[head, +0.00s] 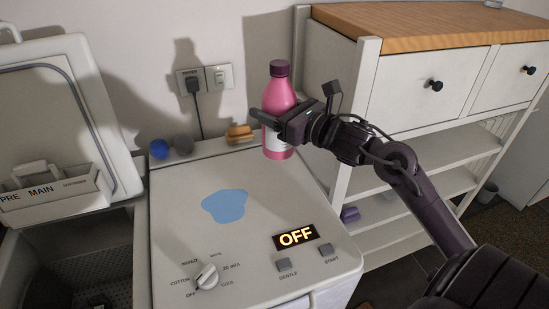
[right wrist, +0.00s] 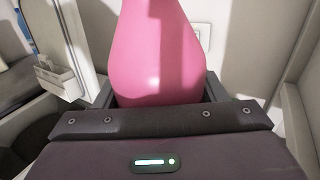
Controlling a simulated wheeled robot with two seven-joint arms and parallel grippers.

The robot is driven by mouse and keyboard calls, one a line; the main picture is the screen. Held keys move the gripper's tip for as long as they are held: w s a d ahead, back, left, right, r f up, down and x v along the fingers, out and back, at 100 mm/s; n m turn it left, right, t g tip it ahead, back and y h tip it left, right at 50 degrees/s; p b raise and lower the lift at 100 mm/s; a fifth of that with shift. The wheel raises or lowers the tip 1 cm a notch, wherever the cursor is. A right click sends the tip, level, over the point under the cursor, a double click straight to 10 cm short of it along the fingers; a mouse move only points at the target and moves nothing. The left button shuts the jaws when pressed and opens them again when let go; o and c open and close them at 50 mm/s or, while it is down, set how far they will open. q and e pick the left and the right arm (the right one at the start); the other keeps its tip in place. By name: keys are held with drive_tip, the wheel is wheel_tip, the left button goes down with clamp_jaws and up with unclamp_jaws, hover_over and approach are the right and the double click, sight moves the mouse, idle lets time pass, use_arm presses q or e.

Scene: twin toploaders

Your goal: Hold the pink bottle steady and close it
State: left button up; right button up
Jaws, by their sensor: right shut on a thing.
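The pink bottle (head: 278,98) stands upright at the back right of the white washer top (head: 190,235), with a pale label low on its side. A dark maroon cap (head: 279,68) sits on its neck; I cannot tell how tight it is. My right gripper (head: 268,122) is shut around the bottle's body from the right. I cannot tell whether the bottle's base touches the washer. In the right wrist view the pink bottle (right wrist: 160,50) rises between the fingers, its cap out of frame. My left gripper is not in view.
A blue ball (head: 159,149), a grey ball (head: 183,144) and a wooden brush-like thing (head: 239,134) lie along the washer's back edge. A blue puddle (head: 225,206) is mid-top. An open toploader (head: 110,245) is at left, a shelf unit (head: 400,95) at right.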

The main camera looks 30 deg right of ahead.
sight(274, 139)
wheel_tip(274, 139, down, 7)
drive_tip(key=shift+f+p, duration=0.1)
drive_tip(key=shift+p, duration=0.25)
drive_tip(key=shift+f, duration=0.55)
wheel_tip(274, 139, down, 4)
drive_tip(key=shift+r+p, duration=0.15)
drive_tip(key=shift+p, duration=0.2)
drive_tip(key=shift+f, duration=0.25)
drive_tip(key=shift+f+b, duration=0.25)
drive_tip(key=shift+b, duration=0.05)
drive_tip(key=o, duration=1.9)
